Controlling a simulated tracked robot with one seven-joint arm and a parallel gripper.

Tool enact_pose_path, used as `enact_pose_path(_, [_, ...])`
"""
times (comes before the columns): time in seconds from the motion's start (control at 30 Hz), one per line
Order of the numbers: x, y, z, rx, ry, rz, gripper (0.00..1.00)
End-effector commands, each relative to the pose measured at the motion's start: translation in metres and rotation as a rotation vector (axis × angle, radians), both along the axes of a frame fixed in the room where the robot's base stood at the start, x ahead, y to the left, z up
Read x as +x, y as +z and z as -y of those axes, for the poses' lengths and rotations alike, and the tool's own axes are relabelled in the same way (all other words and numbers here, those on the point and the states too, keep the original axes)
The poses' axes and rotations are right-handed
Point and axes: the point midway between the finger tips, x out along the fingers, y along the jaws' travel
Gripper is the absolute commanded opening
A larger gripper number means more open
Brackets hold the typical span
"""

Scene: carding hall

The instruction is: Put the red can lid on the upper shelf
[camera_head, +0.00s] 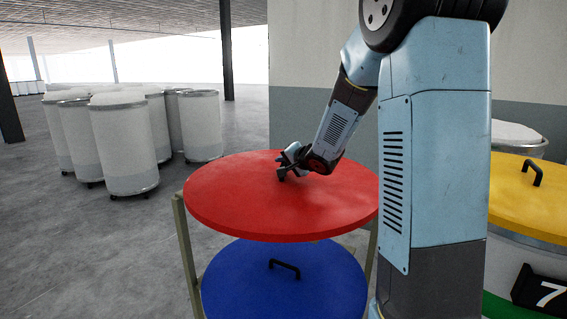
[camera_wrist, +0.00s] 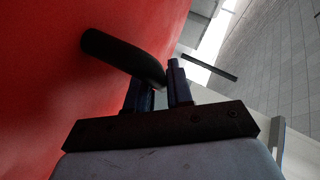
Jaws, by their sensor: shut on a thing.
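The red can lid (camera_head: 245,205) is a large round disc, roughly level, above a blue lid in the head view. My gripper (camera_head: 284,168) is at the middle of its top, shut on its black handle. In the wrist view the red lid (camera_wrist: 50,80) fills the left side, and the dark handle (camera_wrist: 115,52) runs between the two fingers of my gripper (camera_wrist: 158,85). The shelf frame (camera_head: 184,250) shows as olive posts beside and below the red lid. The upper shelf's surface is hidden, so I cannot tell whether the lid touches it.
The blue lid (camera_head: 285,290) with a black handle lies below the red one. A can with a yellow lid (camera_head: 525,195) and a number 7 plate (camera_head: 545,292) stands at right. Several white cans (camera_head: 125,145) stand at back left. The floor (camera_head: 90,250) at left is clear.

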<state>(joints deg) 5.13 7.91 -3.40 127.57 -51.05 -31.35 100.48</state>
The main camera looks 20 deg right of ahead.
Motion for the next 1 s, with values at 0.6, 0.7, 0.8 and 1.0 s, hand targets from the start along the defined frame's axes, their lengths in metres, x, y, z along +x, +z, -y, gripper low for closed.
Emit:
enact_pose_path(0.6, [0.0001, -0.0085, -0.0005, 0.000, 0.000, 0.001, 0.34])
enact_pose_path(0.7, [0.0001, -0.0083, -0.0007, 0.001, 0.001, 0.000, 0.44])
enact_pose_path(0.8, [0.0001, -0.0084, -0.0008, 0.001, 0.001, 0.000, 0.46])
enact_pose_path(1.0, [0.0000, -0.0070, -0.0010, 0.001, 0.001, 0.000, 0.46])
